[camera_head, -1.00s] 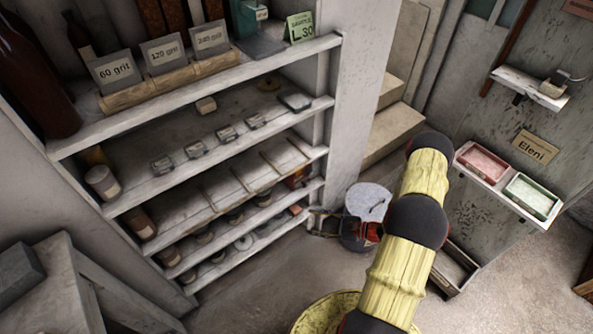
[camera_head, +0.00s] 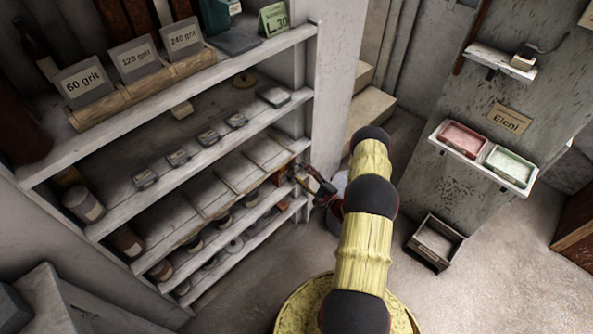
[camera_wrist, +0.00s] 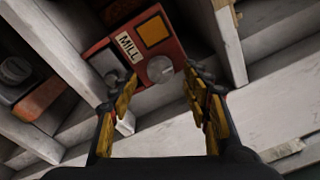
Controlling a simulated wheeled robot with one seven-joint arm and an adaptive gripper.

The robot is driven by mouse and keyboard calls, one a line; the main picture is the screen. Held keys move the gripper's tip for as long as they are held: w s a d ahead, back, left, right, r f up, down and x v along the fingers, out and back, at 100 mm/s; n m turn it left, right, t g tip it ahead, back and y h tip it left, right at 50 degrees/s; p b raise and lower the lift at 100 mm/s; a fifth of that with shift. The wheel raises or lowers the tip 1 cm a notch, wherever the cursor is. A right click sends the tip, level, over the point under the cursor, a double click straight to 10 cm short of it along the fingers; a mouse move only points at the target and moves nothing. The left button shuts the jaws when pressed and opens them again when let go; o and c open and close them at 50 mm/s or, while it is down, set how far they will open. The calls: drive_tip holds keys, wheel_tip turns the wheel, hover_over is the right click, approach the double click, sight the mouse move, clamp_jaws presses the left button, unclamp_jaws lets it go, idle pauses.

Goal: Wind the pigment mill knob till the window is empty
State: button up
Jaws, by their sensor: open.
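The pigment mill (camera_wrist: 134,50) is a red box labelled "MILL" on a shelf, seen in the wrist view. Its grey round knob (camera_wrist: 160,69) is on the front face, and its square window (camera_wrist: 153,30) shows orange-yellow. My gripper (camera_wrist: 158,88) is open, with its yellow-and-black fingers on either side of the knob's line in the picture; I cannot tell whether they touch it. In the head view my gripper (camera_head: 304,178) is at the right end of the lower shelves, where the mill (camera_head: 282,176) is mostly hidden.
A shelf upright (camera_wrist: 229,40) stands close to the right of the mill in the wrist view. A dark device with a round knob (camera_wrist: 15,70) sits to its left.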

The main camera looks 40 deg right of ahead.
sight(297, 168)
drive_tip(key=shift+w+b, duration=0.3)
drive_tip(key=shift+w, duration=1.65)
drive_tip(key=shift+c, duration=0.2)
drive_tip(key=c, duration=1.1)
drive_tip(key=shift+m, duration=0.4)
drive_tip(key=m+b, duration=0.1)
drive_tip(key=m, duration=1)
drive_tip(key=shift+d+g+y+b, duration=0.1)
drive_tip(key=shift+g+y+b, duration=0.2)
drive_tip(key=shift+g, duration=0.1)
drive_tip(key=m, duration=0.6)
drive_tip(key=shift+y, duration=0.4)
drive_tip(key=m+b, duration=0.1)
drive_tip(key=m, duration=0.4)
drive_tip(key=shift+y, duration=0.3)
drive_tip(key=shift+m, duration=0.4)
